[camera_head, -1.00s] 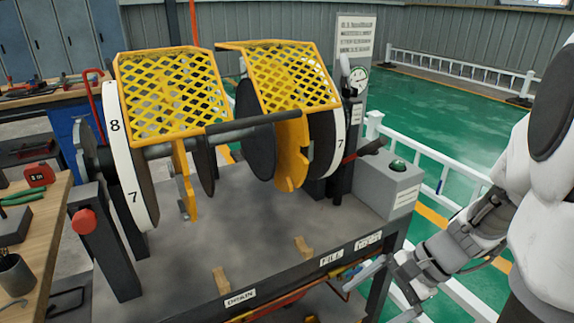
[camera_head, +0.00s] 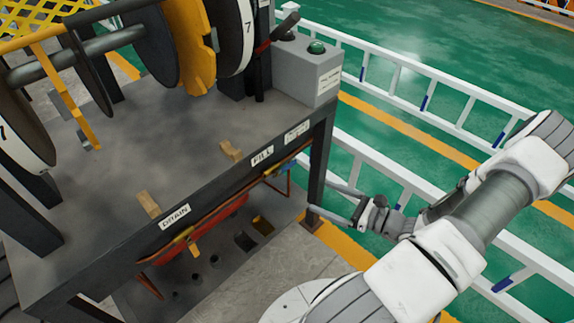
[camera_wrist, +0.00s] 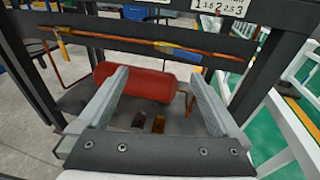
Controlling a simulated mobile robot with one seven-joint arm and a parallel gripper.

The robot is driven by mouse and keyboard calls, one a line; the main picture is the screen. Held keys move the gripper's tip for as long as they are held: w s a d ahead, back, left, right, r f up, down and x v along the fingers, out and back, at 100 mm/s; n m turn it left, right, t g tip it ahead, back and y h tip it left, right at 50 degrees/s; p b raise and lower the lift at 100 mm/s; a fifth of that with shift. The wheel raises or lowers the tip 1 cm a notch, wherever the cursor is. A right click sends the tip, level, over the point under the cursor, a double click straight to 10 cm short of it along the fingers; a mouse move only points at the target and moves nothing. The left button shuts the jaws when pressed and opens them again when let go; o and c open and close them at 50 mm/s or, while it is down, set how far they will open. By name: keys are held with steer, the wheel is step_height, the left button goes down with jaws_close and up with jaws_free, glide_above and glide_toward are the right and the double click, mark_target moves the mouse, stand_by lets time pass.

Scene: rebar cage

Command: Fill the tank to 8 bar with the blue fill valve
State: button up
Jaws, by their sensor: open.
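The blue fill valve (camera_head: 286,168) sits on the pipe under the bench's front edge, below the FILL label (camera_head: 262,155). In the wrist view its blue handle (camera_wrist: 180,51) lies along the copper pipe, beyond and between the fingertips. The red tank (camera_head: 215,222) lies under the bench; in the wrist view it (camera_wrist: 135,83) is partly behind the left finger. My gripper (camera_head: 320,199) is open and empty near the bench's right front leg, apart from the valve. Both fingers (camera_wrist: 158,75) point toward the pipe in the wrist view. The pressure gauge is out of view.
A yellow drain valve (camera_head: 190,243) hangs below the DRAIN label (camera_head: 174,216). The bench's dark right leg (camera_head: 317,170) stands close to my gripper. White railings (camera_head: 400,175) run behind my arm.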

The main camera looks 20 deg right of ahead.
mark_target(290, 166)
steer(key=w+a+f+m+t+h+b, duration=0.1)
steer(key=w, duration=0.4)
steer(key=w+a+m+t+h+b, duration=0.1)
steer(key=w+b, duration=0.1)
steer(key=w, duration=0.4)
steer(key=w+a+f+m+b, duration=0.1)
steer(key=w+b, duration=0.1)
steer(key=w, duration=0.4)
steer(key=shift+a+f+t+h, duration=0.15)
steer(key=shift+f+t+h, duration=0.2)
steer(key=shift+t+h, duration=0.05)
jaws_close()
